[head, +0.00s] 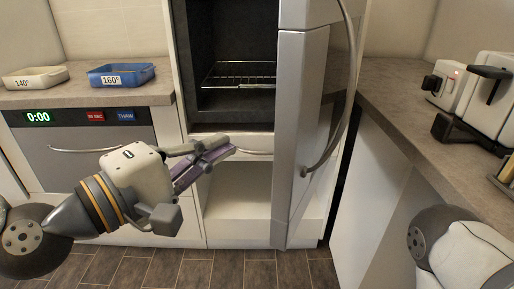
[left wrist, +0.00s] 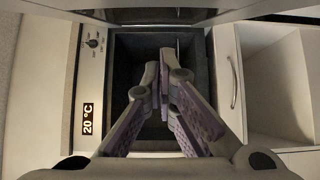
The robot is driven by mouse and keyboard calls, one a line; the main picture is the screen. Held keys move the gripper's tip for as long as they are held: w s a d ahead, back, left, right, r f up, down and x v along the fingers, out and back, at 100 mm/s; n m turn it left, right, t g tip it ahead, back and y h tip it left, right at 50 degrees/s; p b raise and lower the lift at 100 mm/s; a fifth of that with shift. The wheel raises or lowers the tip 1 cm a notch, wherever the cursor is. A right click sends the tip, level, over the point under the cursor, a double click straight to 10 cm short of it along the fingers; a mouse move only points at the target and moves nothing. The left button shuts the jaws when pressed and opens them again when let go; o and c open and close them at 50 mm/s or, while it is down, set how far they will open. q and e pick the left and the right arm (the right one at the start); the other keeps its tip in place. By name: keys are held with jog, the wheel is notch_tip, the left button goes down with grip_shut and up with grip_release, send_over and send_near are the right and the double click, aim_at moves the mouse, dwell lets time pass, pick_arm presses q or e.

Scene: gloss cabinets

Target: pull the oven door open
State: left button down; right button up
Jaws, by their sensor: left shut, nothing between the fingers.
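The oven (head: 240,108) is an open dark cavity with a wire rack in the tall cabinet. The silver oven door (head: 303,130) stands swung out to the right of the cavity, with its long curved handle (head: 354,75) on the far right face. In the left wrist view the cavity (left wrist: 125,75) lies behind my fingers, and a grey panel, likely the door, crosses the top. My left gripper (head: 230,148) is shut and empty, just in front of the cavity's lower edge and left of the door, apart from the handle.
A drawer front (head: 250,143) and an empty lower compartment (head: 236,205) sit below the oven. The left counter holds a white tray (head: 35,78) and a blue tray (head: 122,76).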

pick_arm(q)
jog(key=w+d, duration=0.1)
jog(key=d, duration=0.5)
jog(key=shift+w+d+r+p, duration=0.15)
jog(key=shift+w+d+p, duration=0.1)
jog(key=shift+p, duration=0.15)
pick_arm(e)
jog(key=shift+w+r, duration=0.35)
jog(key=shift+w, duration=0.05)
